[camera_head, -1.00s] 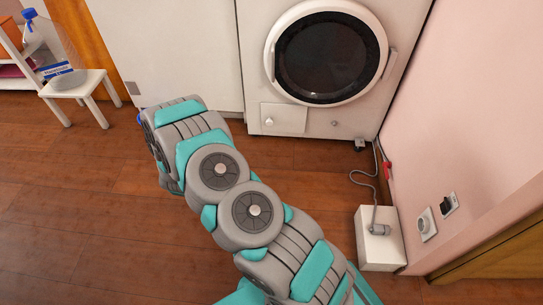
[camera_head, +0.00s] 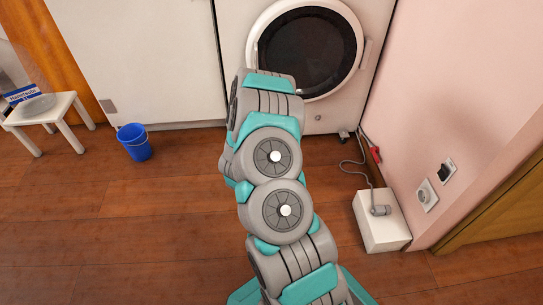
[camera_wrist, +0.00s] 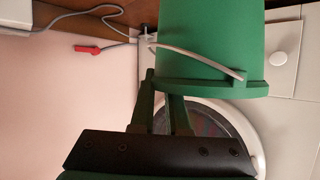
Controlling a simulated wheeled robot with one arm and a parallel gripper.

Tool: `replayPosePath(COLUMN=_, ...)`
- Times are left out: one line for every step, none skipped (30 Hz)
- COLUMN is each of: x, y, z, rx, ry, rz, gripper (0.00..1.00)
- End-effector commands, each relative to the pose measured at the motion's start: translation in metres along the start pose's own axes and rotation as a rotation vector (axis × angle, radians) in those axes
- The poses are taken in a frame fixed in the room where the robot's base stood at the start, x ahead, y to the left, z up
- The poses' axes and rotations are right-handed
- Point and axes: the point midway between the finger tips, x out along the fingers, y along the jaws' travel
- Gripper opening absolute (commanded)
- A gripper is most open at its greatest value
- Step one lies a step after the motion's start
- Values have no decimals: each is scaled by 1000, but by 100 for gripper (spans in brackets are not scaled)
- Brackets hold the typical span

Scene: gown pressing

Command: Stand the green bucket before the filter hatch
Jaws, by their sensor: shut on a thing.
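The green bucket (camera_wrist: 210,45) fills the upper middle of the wrist view, which is upside down, with the floor at the top. Its rim (camera_wrist: 215,88) faces away from the floor, so it looks upright. A thin light handle lies across its side. My gripper (camera_wrist: 163,88) is shut on the bucket at the rim; the exact contact is unclear. The filter hatch, a pale panel with a round knob (camera_wrist: 279,58), is partly visible beside the bucket. In the head view my arm hides bucket, gripper and hatch.
The machine's round door (camera_head: 305,48) is above the hatch. A white box (camera_head: 380,222) with a grey cable and red clip (camera_head: 375,154) lies by the pink wall. Floor between is clear.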

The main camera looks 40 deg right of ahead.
Motion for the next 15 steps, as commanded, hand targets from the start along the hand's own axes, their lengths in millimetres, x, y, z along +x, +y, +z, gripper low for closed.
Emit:
replayPosePath(x=5, y=-4, z=-1, rx=2, ry=3, rz=0, gripper=0)
replayPosePath(x=8, y=-8, z=-2, rx=4, ry=5, rz=0, gripper=0)
replayPosePath(x=13, y=-14, z=-4, rx=6, ry=8, rz=-1, gripper=0)
replayPosePath(x=17, y=-20, z=-5, rx=6, ry=8, rz=-2, gripper=0)
replayPosePath(x=21, y=-24, z=-5, rx=4, ry=6, rz=0, gripper=0)
replayPosePath(x=27, y=-30, z=-6, rx=4, ry=5, rz=-1, gripper=0)
replayPosePath(x=31, y=-36, z=-7, rx=4, ry=7, rz=-2, gripper=0)
replayPosePath(x=35, y=-42, z=-9, rx=4, ry=8, rz=-3, gripper=0)
replayPosePath(x=41, y=-47, z=-8, rx=3, ry=6, rz=-1, gripper=0)
replayPosePath(x=44, y=-51, z=-8, rx=2, ry=3, rz=-1, gripper=0)
replayPosePath(x=49, y=-56, z=-10, rx=3, ry=4, rz=-1, gripper=0)
replayPosePath(x=54, y=-63, z=-12, rx=5, ry=7, rz=-1, gripper=0)
replayPosePath(x=58, y=-67, z=-12, rx=3, ry=7, rz=0, gripper=0)
replayPosePath(x=62, y=-72, z=-12, rx=3, ry=4, rz=-1, gripper=0)
replayPosePath(x=67, y=-79, z=-14, rx=3, ry=4, rz=-3, gripper=0)
